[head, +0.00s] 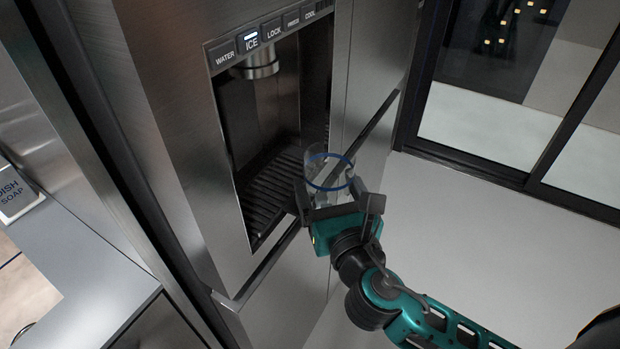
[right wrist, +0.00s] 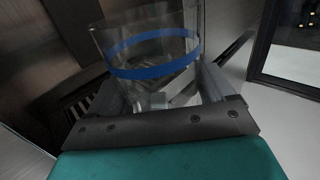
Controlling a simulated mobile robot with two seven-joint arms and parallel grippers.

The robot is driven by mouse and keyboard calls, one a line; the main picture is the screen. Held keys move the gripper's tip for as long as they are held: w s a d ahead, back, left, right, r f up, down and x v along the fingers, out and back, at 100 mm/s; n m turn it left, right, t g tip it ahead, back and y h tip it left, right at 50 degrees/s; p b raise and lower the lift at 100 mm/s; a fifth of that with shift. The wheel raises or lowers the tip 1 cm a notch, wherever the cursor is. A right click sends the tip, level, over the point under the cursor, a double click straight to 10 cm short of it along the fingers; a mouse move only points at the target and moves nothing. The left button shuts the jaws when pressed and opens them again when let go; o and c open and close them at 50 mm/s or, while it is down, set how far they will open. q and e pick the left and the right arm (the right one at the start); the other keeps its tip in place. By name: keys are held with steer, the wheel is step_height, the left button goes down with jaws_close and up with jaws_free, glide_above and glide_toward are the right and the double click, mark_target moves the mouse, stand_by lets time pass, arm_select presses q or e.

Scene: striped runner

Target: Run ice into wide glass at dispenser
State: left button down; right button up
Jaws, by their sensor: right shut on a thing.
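A clear wide glass (head: 328,176) with a blue band stands upright in my right gripper (head: 338,205), which is shut around it. The glass also shows in the right wrist view (right wrist: 150,58), between the fingers of the right gripper (right wrist: 165,98). Pale blocky shapes show low in the glass; I cannot tell whether they are ice. The glass is at the front right of the dispenser recess (head: 268,165), apart from the spout (head: 259,66) and lower than it. The ICE button (head: 251,41) has a lit white bar. My left gripper is not in view.
A slotted drip tray (head: 270,193) forms the recess floor. WATER (head: 223,58) and LOCK (head: 272,31) buttons flank ICE. A counter (head: 90,285) with a dish soap item (head: 15,193) is at left. Open floor (head: 480,235) and a black-framed glass door (head: 480,165) are at right.

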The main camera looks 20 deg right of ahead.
mark_target(349, 195)
steer(key=shift+s+d, duration=0.6)
steer(key=shift+s, duration=0.15)
steer(key=shift+s+d, duration=0.55)
steer(key=shift+s, duration=0.2)
